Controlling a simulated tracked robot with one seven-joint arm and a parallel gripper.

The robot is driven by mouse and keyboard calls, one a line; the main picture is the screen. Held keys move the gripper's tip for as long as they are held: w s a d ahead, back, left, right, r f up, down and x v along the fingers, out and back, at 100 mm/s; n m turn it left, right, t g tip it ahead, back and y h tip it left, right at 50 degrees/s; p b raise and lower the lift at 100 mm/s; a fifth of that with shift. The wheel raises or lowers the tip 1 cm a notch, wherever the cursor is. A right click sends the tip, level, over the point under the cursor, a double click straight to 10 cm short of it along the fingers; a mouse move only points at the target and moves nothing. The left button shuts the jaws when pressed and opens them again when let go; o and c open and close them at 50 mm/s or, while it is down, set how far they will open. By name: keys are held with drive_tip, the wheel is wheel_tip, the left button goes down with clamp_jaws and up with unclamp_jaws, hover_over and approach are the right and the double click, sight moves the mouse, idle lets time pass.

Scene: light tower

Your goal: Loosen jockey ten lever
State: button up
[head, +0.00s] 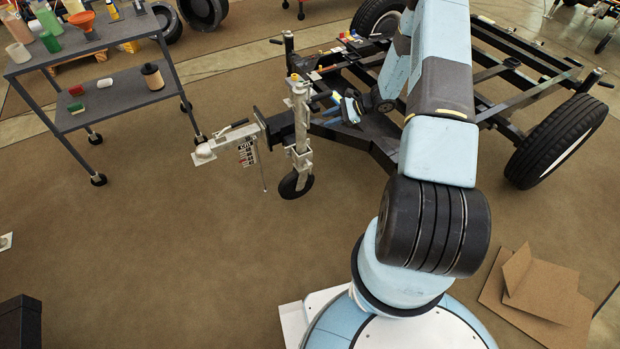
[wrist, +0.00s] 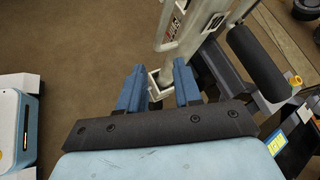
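The jockey wheel stands upright at the front of the trailer in the head view, with its pale metal post (head: 301,126) and black tyre (head: 296,185). My gripper (head: 328,103) is close to the right of the post. In the wrist view its two blue fingers (wrist: 159,78) are apart, with pale metal (wrist: 155,88) showing in the gap between them. I cannot tell whether a finger touches it. The clamp lever is too small to make out surely in the head view. A thick black cylinder (wrist: 256,62) lies right of the fingers in the wrist view.
The trailer's coupling (head: 215,148) reaches left from the post, with a label hanging under it. The dark trailer frame (head: 378,130) is behind my gripper. A grey tool cart (head: 118,97) with bottles stands at the left. Cardboard (head: 540,288) lies at the right. The floor in front is clear.

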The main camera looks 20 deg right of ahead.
wheel_tip(320, 180, down, 16)
drive_tip(key=s+d+m+t, duration=0.2)
drive_tip(key=m+t, duration=0.1)
drive_tip(key=m, duration=0.2)
drive_tip(key=m+t+h, duration=0.1)
drive_tip(key=m+t, duration=0.1)
drive_tip(key=m, duration=0.2)
approach(310, 177)
drive_tip(key=x, duration=0.7)
drive_tip(key=d+f+x, duration=0.1)
drive_tip(key=x, duration=0.3)
drive_tip(key=shift+w, duration=0.25)
drive_tip(key=shift+c, duration=0.3)
clamp_jaws()
